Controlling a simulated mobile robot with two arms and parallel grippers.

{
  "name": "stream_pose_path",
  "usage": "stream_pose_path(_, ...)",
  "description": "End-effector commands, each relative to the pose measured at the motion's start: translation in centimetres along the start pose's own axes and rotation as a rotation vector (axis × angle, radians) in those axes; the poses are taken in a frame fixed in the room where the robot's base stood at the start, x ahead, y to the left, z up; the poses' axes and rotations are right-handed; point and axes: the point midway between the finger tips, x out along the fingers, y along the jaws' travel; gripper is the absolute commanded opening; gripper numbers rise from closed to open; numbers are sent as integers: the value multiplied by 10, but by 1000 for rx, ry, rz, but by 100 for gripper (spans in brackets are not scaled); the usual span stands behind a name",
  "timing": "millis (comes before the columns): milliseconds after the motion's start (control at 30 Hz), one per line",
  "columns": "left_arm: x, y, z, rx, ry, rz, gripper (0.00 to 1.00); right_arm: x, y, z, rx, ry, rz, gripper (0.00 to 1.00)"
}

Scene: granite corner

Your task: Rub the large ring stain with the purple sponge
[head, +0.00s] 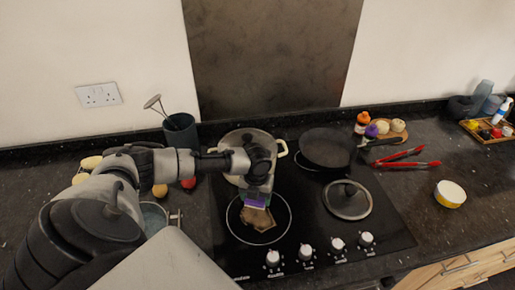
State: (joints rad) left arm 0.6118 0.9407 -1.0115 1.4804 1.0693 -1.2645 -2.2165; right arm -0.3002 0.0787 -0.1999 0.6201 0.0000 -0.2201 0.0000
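My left gripper (257,196) reaches in over the front left burner of the black glass cooktop. It appears shut on the purple sponge (256,202), of which only a small strip shows under the fingers. A brown, uneven patch (259,219), which looks like the stain, lies inside the thin white burner ring, just below the sponge. The sponge is at the patch's upper edge; I cannot tell whether it touches the glass. My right gripper is not in view.
A pot (234,139) stands behind my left gripper, partly hidden by my arm. A black pan (327,147) and a lid (347,199) occupy the cooktop's right side. Knobs (305,252) line its front. Red tongs (405,163) and a yellow-white bowl (450,194) lie further right.

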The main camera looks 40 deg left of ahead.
Motion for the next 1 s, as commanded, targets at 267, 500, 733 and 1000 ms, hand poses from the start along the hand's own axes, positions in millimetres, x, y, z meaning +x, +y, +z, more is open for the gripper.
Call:
stream_pose_path(267,2,7,10,-6,5,4,49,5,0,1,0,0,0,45)
stream_pose_path(500,1,-6,15,-3,5,3,49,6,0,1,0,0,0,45)
stream_pose_path(733,-2,-12,14,-1,5,3,49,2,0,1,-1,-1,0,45)
stream_pose_path(1000,-5,-22,-6,-1,6,2,49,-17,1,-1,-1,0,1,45)
